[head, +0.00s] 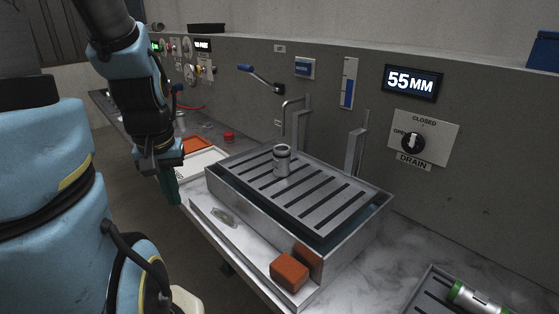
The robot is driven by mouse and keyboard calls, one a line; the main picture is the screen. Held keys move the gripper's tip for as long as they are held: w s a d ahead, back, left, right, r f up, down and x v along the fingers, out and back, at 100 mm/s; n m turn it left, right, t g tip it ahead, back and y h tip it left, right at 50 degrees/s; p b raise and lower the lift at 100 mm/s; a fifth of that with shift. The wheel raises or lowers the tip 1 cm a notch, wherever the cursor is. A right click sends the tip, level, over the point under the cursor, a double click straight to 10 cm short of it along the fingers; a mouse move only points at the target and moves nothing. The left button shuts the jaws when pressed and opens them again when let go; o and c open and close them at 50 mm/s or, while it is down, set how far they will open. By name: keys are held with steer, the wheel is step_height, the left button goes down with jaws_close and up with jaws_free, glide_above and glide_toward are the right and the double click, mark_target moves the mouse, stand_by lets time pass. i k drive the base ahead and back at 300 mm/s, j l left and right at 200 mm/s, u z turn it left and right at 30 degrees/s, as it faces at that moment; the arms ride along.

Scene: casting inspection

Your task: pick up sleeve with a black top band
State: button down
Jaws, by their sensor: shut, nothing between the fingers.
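A grey metal sleeve (282,161) stands upright on the slatted grate of the tank in the middle of the head view. A dark band shows near its top. My gripper (171,190) hangs pointing down at the left, beside the bench's front edge and left of the tank. It is well apart from the sleeve. Its fingers look dark green and closed, with nothing seen between them. Another sleeve with green bands (474,300) lies on its side in a tray at the lower right, partly cut off.
The metal tank (340,240) has raised walls and posts behind its grate. An orange block (289,271) sits on its front ledge. A white tray with an orange pad (195,146) and a red knob (229,136) lie left. The control wall (480,160) stands behind.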

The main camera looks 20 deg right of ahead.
mark_target(281, 153)
steer(key=i+j+z, duration=0.1)
steer(key=z, duration=0.75)
steer(key=j+z, duration=0.45)
steer(key=j, duration=0.35)
steer(key=j+z, duration=0.4)
steer(key=j, duration=0.4)
steer(key=k+j, duration=0.1)
steer(key=j, duration=1.1)
steer(key=i, duration=0.45)
steer(key=z, duration=0.05)
